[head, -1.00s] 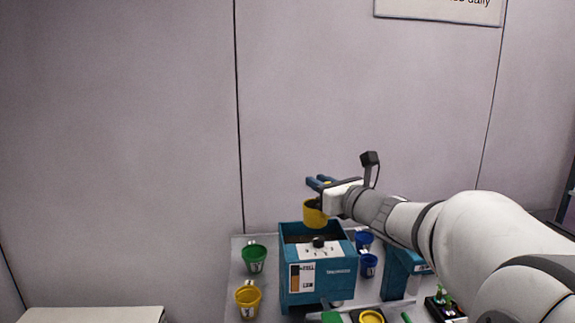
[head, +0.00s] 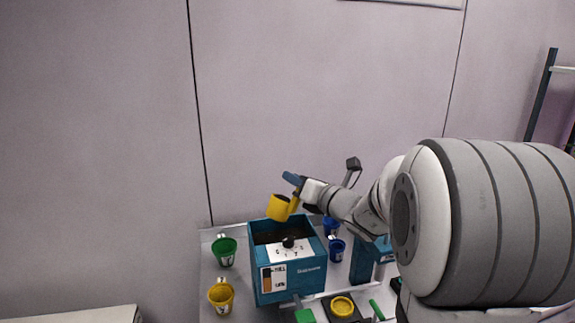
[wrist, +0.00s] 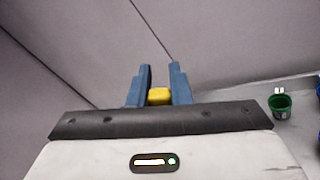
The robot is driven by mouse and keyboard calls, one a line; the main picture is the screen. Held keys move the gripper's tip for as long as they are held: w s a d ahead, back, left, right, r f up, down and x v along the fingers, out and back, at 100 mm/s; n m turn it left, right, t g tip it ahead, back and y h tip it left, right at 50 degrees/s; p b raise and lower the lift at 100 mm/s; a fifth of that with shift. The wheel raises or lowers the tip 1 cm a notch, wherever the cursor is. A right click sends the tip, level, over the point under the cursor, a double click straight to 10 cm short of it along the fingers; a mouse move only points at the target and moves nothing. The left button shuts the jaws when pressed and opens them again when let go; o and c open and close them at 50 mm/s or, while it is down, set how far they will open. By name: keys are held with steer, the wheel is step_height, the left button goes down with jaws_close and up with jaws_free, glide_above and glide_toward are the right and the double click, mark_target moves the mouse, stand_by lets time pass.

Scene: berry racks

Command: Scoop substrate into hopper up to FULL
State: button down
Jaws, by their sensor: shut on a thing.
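The teal hopper (head: 309,279) stands on the grey bench with its top open and dark substrate (head: 268,234) inside. A gauge (head: 273,278) on its front face carries FULL and LOW marks and shows an orange-brown fill; its exact level is too small to tell. My gripper (head: 293,183) is above the hopper's back part, shut on the handle of a yellow scoop (head: 278,208). The scoop hangs over the hopper opening, slightly tilted; its contents are hidden. In the wrist view, the blue fingers (wrist: 158,90) close around the yellow handle (wrist: 159,96).
A green cup (head: 224,251) and a yellow cup (head: 221,296) stand left of the hopper. Two blue cups (head: 336,249) stand to its right. A round yellow piece (head: 342,306) lies in front. A green cup also shows in the wrist view (wrist: 280,106).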

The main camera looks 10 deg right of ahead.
steer(key=w+d+f+m+p, duration=0.1)
steer(key=d+f+m+p, duration=0.2)
steer(key=f+m+p, duration=0.3)
steer(key=shift+w+d+f+m, duration=0.25)
steer(key=shift+f+m, duration=0.25)
steer(key=shift+m, duration=1.6)
steer(key=shift+r, duration=0.1)
